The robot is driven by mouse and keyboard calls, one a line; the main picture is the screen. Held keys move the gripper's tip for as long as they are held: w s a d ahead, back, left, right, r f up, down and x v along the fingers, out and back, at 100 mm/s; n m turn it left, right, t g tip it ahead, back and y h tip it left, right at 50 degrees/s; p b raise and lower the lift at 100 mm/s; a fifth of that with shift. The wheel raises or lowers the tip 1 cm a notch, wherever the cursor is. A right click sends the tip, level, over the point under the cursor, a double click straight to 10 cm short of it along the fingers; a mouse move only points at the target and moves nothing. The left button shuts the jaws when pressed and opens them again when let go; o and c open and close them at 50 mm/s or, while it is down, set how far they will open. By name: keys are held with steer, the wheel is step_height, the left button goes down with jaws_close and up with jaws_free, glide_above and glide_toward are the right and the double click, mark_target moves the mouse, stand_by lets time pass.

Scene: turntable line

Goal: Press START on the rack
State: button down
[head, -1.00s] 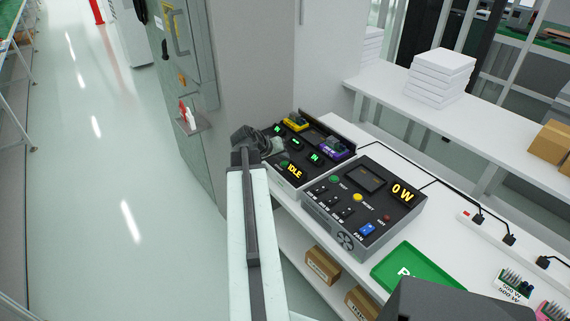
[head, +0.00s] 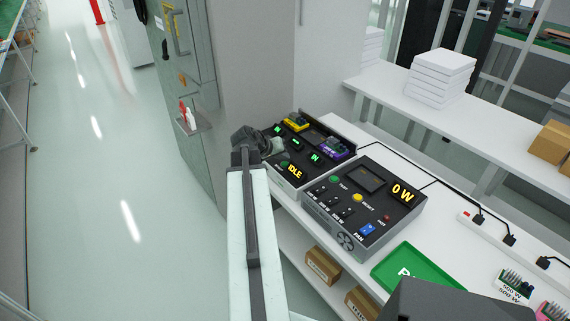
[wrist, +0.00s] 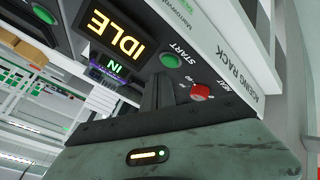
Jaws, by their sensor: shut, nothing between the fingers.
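The ageing rack (head: 314,170) is a dark console at the back of the white bench, with its display (head: 294,171) reading IDLE. In the wrist view the IDLE display (wrist: 113,32) is upside-down and tilted. The green START button (wrist: 170,61) is right of it, just beyond my fingertips; I cannot tell whether they touch. A red knob (wrist: 201,91) sits to the right of START. My gripper (wrist: 160,80) is shut and empty, pointing at the panel close to START. In the head view my arm and wrist hide part of the rack's left side.
A second console (head: 375,222) with a 0 W display and its own green and yellow buttons stands right beside the rack. A green tray (head: 410,270) and a power strip (head: 490,229) lie further right. A grey cabinet (head: 185,75) stands left. Open floor lies left.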

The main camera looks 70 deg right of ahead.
mark_target(283, 164)
steer(key=shift+f, duration=0.1)
stand_by(0.3)
steer(key=shift+f+b, duration=0.35)
steer(key=shift+b, duration=0.1)
steer(key=shift+f+b, duration=0.4)
stand_by(0.3)
steer(key=shift+r, duration=0.1)
steer(key=shift+r+p, duration=0.75)
steer(key=shift+p, duration=0.1)
step_height(283, 164, up, 5)
steer(key=p, duration=0.5)
steer(key=shift+r, duration=0.1)
stand_by(0.6)
